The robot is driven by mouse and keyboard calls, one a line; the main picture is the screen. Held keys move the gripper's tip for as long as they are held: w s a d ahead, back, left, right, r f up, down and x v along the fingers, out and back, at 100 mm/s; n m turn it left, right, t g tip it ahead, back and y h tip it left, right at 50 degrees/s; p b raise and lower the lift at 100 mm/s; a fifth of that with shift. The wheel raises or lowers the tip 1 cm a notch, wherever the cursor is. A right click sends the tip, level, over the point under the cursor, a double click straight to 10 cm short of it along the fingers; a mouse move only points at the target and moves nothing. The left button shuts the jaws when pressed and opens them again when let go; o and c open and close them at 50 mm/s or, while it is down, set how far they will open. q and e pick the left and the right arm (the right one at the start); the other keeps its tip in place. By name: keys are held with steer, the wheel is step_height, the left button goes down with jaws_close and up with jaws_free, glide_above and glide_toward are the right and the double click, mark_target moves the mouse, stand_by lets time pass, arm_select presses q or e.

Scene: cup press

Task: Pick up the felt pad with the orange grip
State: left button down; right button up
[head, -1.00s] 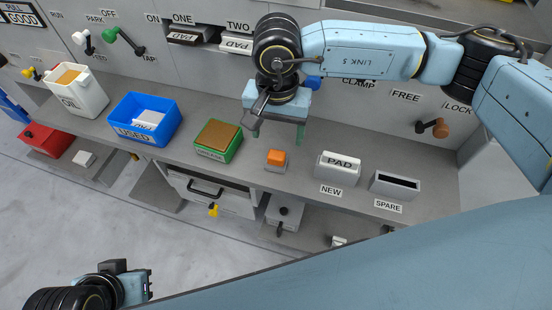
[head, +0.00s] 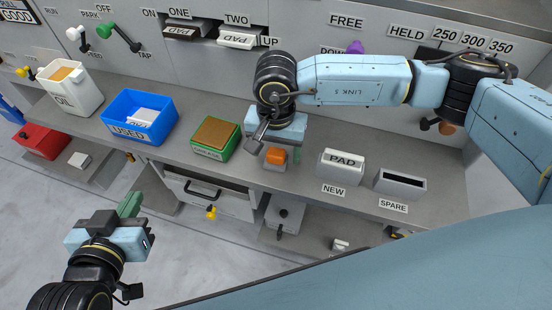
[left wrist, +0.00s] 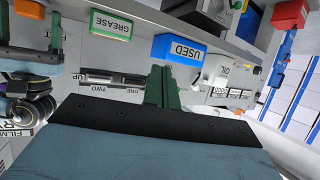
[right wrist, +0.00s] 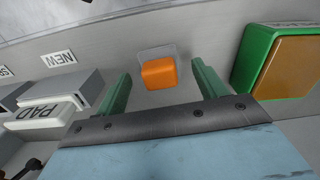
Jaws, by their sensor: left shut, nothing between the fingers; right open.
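The felt pad with the orange grip (head: 276,156) sits on the grey shelf between the green grease tray and the white PAD block. Its orange top and pale base also show in the right wrist view (right wrist: 159,72). My right gripper (head: 275,155) is open, just above and behind the orange grip; in the right wrist view its green fingers (right wrist: 163,80) are on either side of the grip, apart from it. My left gripper (head: 130,203) is shut and empty, low at the left in front of the shelf. Its fingers touch each other in the left wrist view (left wrist: 162,86).
The green grease tray (head: 234,146) stands left of the pad. The white PAD block (head: 341,165) and grey SPARE holder (head: 425,185) stand to the right. Further left are the blue USED bin (head: 174,130) and white OIL box (head: 98,98). A panel with levers rises behind.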

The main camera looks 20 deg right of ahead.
mark_target(276, 152)
steer(key=shift+f, duration=0.55)
steer(key=c, duration=1.1)
arm_select(q)
steer(key=shift+w+d+r+t, duration=0.2)
steer(key=shift+r+t, duration=0.1)
steer(key=shift+r, duration=0.1)
steer(key=shift+w+d+r+t, duration=0.2)
steer(key=shift+r+t, duration=0.1)
steer(key=shift+r, duration=0.1)
steer(key=shift+a, duration=0.1)
arm_select(e)
steer(key=shift+r, duration=0.1)
